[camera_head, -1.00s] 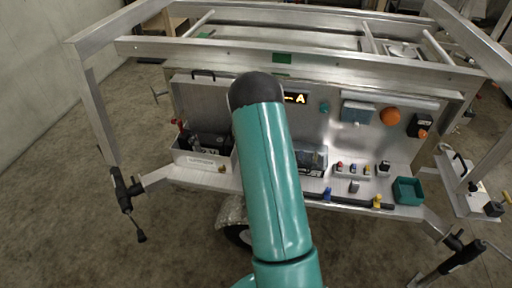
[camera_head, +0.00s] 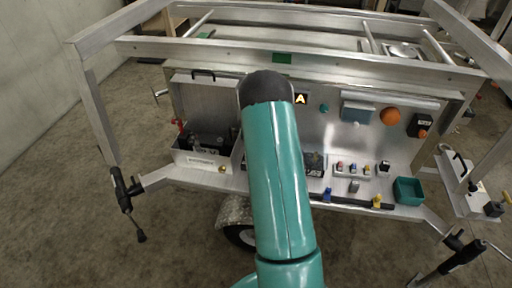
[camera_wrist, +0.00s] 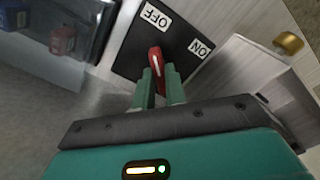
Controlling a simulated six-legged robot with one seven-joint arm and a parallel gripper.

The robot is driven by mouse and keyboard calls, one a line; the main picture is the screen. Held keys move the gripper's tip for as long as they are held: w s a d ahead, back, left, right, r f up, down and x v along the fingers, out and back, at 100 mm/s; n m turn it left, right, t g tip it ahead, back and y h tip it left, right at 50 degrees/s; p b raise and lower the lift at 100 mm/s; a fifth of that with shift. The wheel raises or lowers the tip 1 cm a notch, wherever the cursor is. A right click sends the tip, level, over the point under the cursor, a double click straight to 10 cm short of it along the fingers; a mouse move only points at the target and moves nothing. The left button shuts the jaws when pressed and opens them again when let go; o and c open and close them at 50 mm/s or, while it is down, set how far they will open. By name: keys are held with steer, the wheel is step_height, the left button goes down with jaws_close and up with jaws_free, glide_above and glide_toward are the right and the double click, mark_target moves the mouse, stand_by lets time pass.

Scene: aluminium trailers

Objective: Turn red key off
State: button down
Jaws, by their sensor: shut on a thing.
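The red key (camera_wrist: 156,58) stands in a dark switch plate (camera_wrist: 131,53) in the wrist view. The plate carries a white OFF label (camera_wrist: 155,17) above the key and an ON label (camera_wrist: 201,48) to its upper right. The white line on the key points up, toward the OFF label. My gripper (camera_wrist: 160,84) is shut on the key, with its two green fingers on either side of it. The lower part of the key is hidden between the fingers. In the head view my arm hides the key and my gripper.
In the head view, a green bin (camera_head: 408,190) and an orange knob (camera_head: 390,116) are to the right of my arm.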

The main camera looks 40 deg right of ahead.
steer(key=c, duration=1.4)
jaws_free()
steer(key=shift+c, duration=0.2)
steer(key=shift+r, duration=0.1)
step_height(320, 180, up, 14)
